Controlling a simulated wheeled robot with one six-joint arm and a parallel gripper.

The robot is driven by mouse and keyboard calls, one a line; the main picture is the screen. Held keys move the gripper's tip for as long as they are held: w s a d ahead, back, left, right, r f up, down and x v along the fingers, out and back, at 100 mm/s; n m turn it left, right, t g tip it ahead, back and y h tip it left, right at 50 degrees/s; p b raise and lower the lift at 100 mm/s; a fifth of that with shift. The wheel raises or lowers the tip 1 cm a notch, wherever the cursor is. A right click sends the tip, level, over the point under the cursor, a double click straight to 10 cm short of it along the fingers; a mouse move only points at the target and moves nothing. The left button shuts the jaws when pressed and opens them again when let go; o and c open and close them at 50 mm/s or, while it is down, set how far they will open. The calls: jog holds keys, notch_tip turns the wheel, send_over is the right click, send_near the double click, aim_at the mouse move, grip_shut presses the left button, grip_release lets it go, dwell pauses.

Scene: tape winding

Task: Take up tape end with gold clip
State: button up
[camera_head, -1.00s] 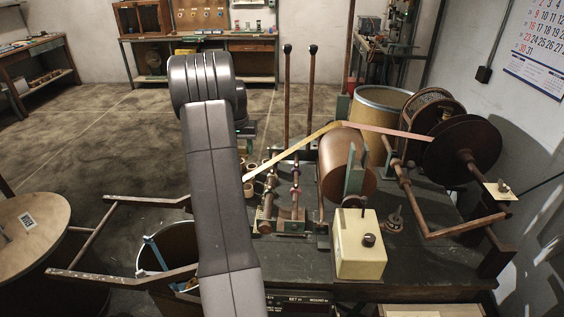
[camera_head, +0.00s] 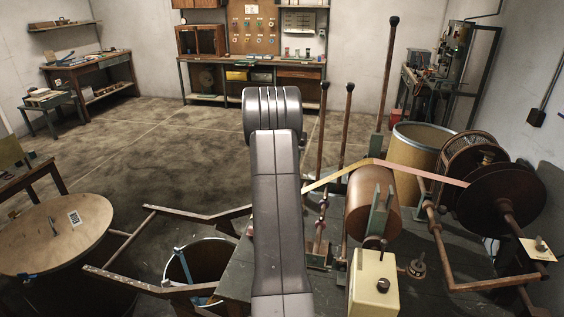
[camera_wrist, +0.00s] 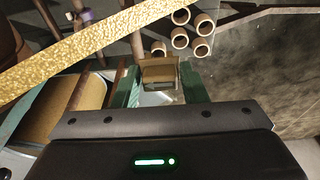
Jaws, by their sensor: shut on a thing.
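The tape (camera_head: 335,176) runs in the head view from behind my arm, over a brown drum (camera_head: 371,203), to a dark reel (camera_head: 487,190) at right. Its left part is gold and its right part pinkish. Its left end is hidden by my arm. In the wrist view a broad gold textured band (camera_wrist: 85,52) crosses the upper left. My gripper (camera_wrist: 158,78) has green fingers, shut on a small tan-gold piece (camera_wrist: 159,71), which may be the gold clip. The band passes apart from that piece in the picture. My arm hides the gripper in the head view.
Several short tubes (camera_wrist: 180,38) show beyond the fingers. A cream control box (camera_head: 373,285) stands on the bench at front. Upright rods (camera_head: 322,130) rise behind the rollers. A bin (camera_head: 197,262) and a round wooden top (camera_head: 52,235) stand at left. The floor behind is clear.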

jog(key=s+d+r+p, duration=0.1)
jog(key=d+r, duration=0.4)
jog(key=d, duration=0.2)
jog(key=s+d+r+p, duration=0.1)
jog(key=d+r, duration=0.3)
jog(key=d, duration=0.4)
jog(key=shift+s+d+r, duration=0.15)
jog(key=shift+s+r, duration=0.2)
jog(key=shift+s, duration=0.2)
jog(key=s+d+r+g, duration=0.1)
jog(key=d+r, duration=0.2)
jog(key=d, duration=0.3)
jog(key=d+r+g, duration=0.1)
jog(key=d+r, duration=0.2)
jog(key=d, duration=0.2)
jog(key=shift+s+d+f, duration=0.1)
jog(key=shift+d+f, duration=0.05)
jog(key=shift+f, duration=1.25)
jog(key=shift+w+d+f, duration=0.1)
jog(key=shift+d+f, duration=0.1)
jog(key=shift+f, duration=1.2)
jog(key=shift+s+d+f, duration=0.1)
jog(key=shift+d+f, duration=0.05)
jog(key=shift+f, duration=1.25)
jog(key=shift+f, duration=0.6)
